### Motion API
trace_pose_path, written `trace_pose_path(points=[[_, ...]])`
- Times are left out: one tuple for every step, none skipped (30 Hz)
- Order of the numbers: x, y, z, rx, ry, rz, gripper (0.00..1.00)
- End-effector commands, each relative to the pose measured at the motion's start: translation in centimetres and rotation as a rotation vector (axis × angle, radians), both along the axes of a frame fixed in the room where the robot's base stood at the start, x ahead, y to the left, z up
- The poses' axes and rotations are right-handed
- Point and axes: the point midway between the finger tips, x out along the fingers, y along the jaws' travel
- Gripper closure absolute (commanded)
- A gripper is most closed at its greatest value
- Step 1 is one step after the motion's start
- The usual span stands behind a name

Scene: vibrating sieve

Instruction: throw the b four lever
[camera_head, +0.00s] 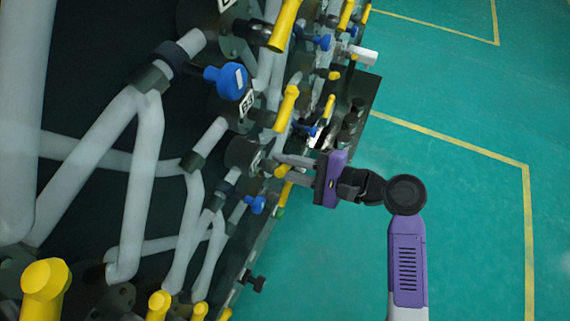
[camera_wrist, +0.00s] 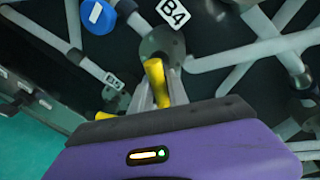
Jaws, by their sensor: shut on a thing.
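The B4 lever (camera_wrist: 154,71) is yellow and rises from a grey round valve body just under the white B4 label (camera_wrist: 172,12) in the wrist view. My gripper (camera_wrist: 161,90) is shut on this lever, with its grey fingers on either side of the yellow handle. In the head view my gripper (camera_head: 277,166) reaches left from its purple body to the valve row. The lever (camera_head: 283,189) shows only partly there, behind the fingers.
Grey pipes (camera_head: 148,180) fill the left. A blue knob (camera_head: 228,81) and other yellow levers (camera_head: 286,108) stand close above my gripper; another blue knob (camera_head: 256,204) is just below. The green floor (camera_head: 470,220) at the right is clear.

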Motion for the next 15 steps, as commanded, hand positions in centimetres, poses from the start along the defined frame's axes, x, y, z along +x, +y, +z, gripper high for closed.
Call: trace_pose_path(points=[[-0.25, 0.1, -0.27, -0.007, -0.007, 0.006, 1.0], [-0.25, 0.1, -0.27, -0.011, -0.015, 0.006, 1.0], [-0.25, 0.1, -0.26, -0.016, -0.03, 0.008, 1.0], [-0.25, 0.1, -0.25, -0.021, -0.043, 0.008, 1.0], [-0.24, 0.09, -0.23, -0.027, -0.057, 0.007, 1.0], [-0.23, 0.09, -0.22, -0.035, -0.08, 0.007, 1.0], [-0.21, 0.09, -0.21, -0.041, -0.097, 0.008, 1.0], [-0.21, 0.09, -0.21, -0.048, -0.116, 0.007, 1.0], [-0.2, 0.09, -0.19, -0.058, -0.144, 0.008, 1.0], [-0.2, 0.09, -0.16, -0.066, -0.166, 0.009, 1.0], [-0.2, 0.09, -0.12, -0.075, -0.191, 0.009, 1.0], [-0.17, 0.08, -0.09, -0.087, -0.224, 0.009, 1.0], [-0.15, 0.07, -0.07, -0.096, -0.249, 0.009, 1.0], [-0.12, 0.06, -0.05, -0.106, -0.276, 0.009, 1.0], [-0.1, 0.06, 0.01, -0.12, -0.312, 0.009, 1.0]])
